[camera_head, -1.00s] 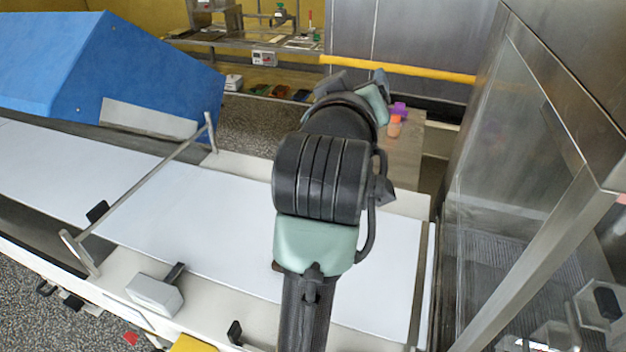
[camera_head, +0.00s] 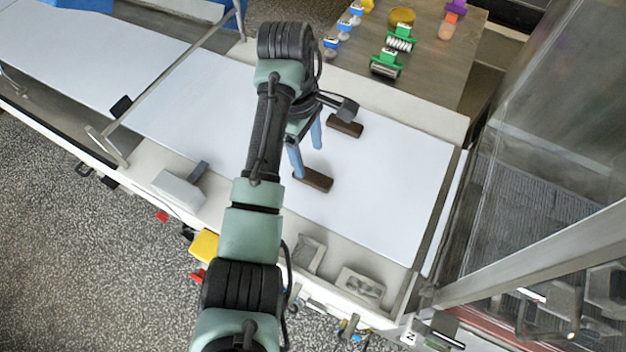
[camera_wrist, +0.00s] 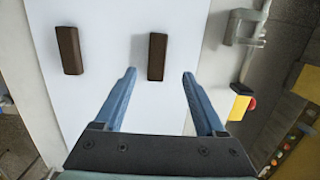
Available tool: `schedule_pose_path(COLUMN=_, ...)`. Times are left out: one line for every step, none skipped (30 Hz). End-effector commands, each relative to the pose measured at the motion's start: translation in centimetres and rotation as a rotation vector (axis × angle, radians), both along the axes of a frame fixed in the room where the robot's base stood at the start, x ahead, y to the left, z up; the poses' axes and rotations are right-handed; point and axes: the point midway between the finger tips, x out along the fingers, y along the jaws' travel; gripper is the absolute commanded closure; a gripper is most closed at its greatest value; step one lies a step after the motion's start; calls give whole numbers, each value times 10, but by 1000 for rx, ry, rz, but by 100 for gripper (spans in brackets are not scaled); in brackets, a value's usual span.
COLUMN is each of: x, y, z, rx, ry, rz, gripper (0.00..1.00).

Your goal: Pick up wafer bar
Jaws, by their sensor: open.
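Two dark brown wafer bars lie on the white belt. In the head view the nearer bar (camera_head: 314,179) lies close to my fingertips, and the farther bar (camera_head: 345,125) lies up and to the right. In the wrist view one bar (camera_wrist: 157,56) shows between and beyond my fingertips, and the other bar (camera_wrist: 69,50) lies to the left, outside the fingers. My gripper (camera_wrist: 160,75) has two blue fingers, spread open with nothing held. It also shows over the belt in the head view (camera_head: 306,148). Its height above the belt is hard to judge.
The white belt (camera_head: 395,190) is clear around the bars. A metal guide bar (camera_head: 165,78) crosses it on the left. A steel and glass housing (camera_head: 560,120) stands right. A yellow-and-red switch (camera_wrist: 240,103) shows beside the belt.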

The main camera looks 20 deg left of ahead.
Motion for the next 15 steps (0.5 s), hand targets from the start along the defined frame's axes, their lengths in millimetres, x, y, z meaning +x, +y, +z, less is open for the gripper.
schedule_pose_path(x=-1, y=-1, z=-10, rx=0, ry=3, rz=1, gripper=28)
schedule_pose_path(x=-1, y=-2, z=-13, rx=0, ry=3, rz=1, gripper=28)
schedule_pose_path(x=-1, y=-2, z=-19, rx=1, ry=3, rz=0, gripper=28)
schedule_pose_path(x=-1, y=-2, z=-22, rx=0, ry=1, rz=0, gripper=28)
schedule_pose_path(x=-1, y=-3, z=-24, rx=0, ry=1, rz=0, gripper=28)
schedule_pose_path(x=0, y=-3, z=-27, rx=1, ry=0, rz=0, gripper=28)
schedule_pose_path(x=0, y=-3, z=-29, rx=1, ry=0, rz=0, gripper=28)
schedule_pose_path(x=0, y=-3, z=-32, rx=1, ry=2, rz=1, gripper=28)
schedule_pose_path(x=0, y=-3, z=-37, rx=1, ry=1, rz=1, gripper=28)
schedule_pose_path(x=0, y=-3, z=-42, rx=2, ry=3, rz=2, gripper=28)
schedule_pose_path(x=1, y=-3, z=-46, rx=2, ry=3, rz=1, gripper=28)
schedule_pose_path(x=2, y=-4, z=-52, rx=1, ry=2, rz=1, gripper=28)
schedule_pose_path(x=2, y=-4, z=-56, rx=2, ry=3, rz=1, gripper=28)
schedule_pose_path(x=2, y=-5, z=-62, rx=2, ry=3, rz=0, gripper=28)
schedule_pose_path(x=2, y=-6, z=-67, rx=1, ry=1, rz=0, gripper=28)
